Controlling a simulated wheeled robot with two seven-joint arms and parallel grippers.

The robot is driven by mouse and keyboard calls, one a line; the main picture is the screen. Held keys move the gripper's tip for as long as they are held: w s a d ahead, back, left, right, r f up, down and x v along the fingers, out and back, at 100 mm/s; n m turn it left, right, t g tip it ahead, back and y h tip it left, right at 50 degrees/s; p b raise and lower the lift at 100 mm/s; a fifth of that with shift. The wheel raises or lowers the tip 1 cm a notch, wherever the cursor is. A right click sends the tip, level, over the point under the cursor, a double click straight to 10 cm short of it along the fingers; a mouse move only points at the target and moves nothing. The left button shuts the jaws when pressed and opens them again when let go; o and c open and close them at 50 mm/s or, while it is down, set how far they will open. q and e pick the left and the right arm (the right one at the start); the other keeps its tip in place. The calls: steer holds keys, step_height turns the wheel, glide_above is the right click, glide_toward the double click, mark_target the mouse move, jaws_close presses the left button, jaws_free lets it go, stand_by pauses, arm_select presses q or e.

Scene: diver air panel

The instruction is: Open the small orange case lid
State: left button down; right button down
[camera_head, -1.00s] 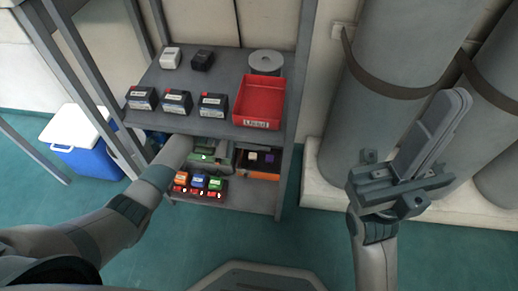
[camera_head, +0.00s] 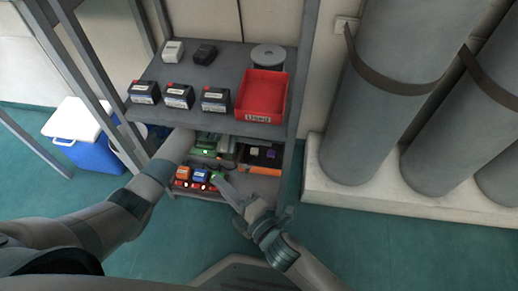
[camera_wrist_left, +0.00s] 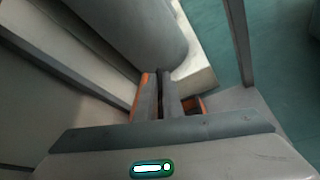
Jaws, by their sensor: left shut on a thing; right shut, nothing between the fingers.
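The small orange case (camera_head: 262,170) stands on the lower shelf, its orange front side showing, with a dark area holding a pale and a purple block behind. My left gripper (camera_head: 234,158) reaches in from the left and is at the case's left end. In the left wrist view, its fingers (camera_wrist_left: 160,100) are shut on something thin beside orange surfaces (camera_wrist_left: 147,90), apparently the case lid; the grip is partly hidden. How far the lid stands open cannot be told. My right gripper (camera_head: 222,185) is shut and empty, its tips close to the green-topped block (camera_head: 217,177).
Orange and blue (camera_head: 199,174) blocks stand in a row with red fronts on the lower shelf. The upper shelf holds several dark boxes (camera_head: 178,96), a red bin (camera_head: 262,97) and a grey spool (camera_head: 268,57). Large cylinders (camera_head: 375,90) stand at right.

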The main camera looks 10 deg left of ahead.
steer(key=w+d+f+n+t+h, duration=0.3)
steer(key=w+d+f+n+h, duration=0.3)
steer(key=w+f+n+h, duration=0.4)
steer(key=shift+d+f+h, duration=0.2)
steer(key=shift+f+h, duration=0.85)
steer(key=shift+h, duration=0.65)
steer(key=w, duration=1.1)
steer(key=shift+w+f, duration=0.2)
steer(key=shift+w, duration=0.05)
steer(key=shift+r, duration=0.1)
